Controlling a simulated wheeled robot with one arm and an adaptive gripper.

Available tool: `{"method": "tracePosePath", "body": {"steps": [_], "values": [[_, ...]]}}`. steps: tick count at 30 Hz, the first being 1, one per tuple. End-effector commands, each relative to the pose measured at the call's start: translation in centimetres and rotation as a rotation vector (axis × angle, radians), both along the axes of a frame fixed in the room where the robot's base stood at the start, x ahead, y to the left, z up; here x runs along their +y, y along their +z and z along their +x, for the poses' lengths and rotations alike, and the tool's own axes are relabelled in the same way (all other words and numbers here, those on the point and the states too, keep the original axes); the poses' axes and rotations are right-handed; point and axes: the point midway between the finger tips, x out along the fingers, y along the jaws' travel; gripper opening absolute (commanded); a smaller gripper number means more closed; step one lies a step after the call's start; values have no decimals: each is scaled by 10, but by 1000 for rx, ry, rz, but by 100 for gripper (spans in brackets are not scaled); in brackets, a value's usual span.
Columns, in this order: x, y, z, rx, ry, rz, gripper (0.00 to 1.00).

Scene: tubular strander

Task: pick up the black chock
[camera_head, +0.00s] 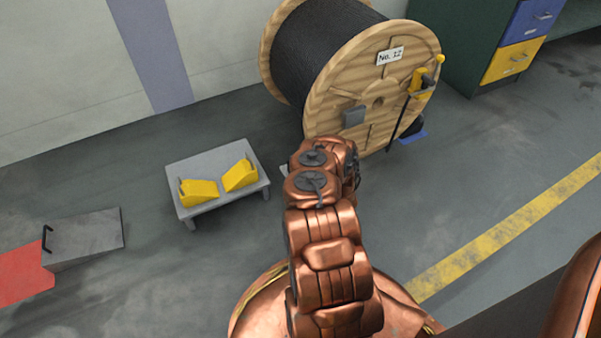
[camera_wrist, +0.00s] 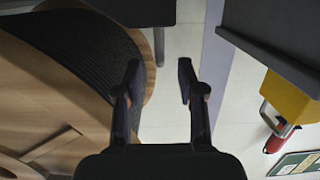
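A small black piece (camera_head: 414,126), which looks like the black chock, sits on the floor against the lower right rim of the wooden cable reel (camera_head: 340,85). A blue piece (camera_head: 412,138) lies at its foot. My arm reaches toward the reel, left of the black piece; the gripper itself is hidden behind the arm in the head view. In the wrist view my gripper (camera_wrist: 159,80) is open, its two dark fingers apart with nothing between them. The reel's flange and black cable fill the left of that view. I cannot pick out the chock there.
A low grey table (camera_head: 218,180) with two yellow chocks (camera_head: 199,192) (camera_head: 240,175) stands left of my arm. A grey ramp (camera_head: 88,238) and red plate (camera_head: 20,272) lie farther left. A cabinet with blue and yellow drawers (camera_head: 515,58) stands behind. Floor at right is clear.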

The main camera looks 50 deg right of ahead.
Motion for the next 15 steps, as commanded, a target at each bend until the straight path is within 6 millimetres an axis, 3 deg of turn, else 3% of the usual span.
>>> {"method": "tracePosePath", "body": {"steps": [15], "values": [[-11,-8,32,-6,1,-3,39]]}}
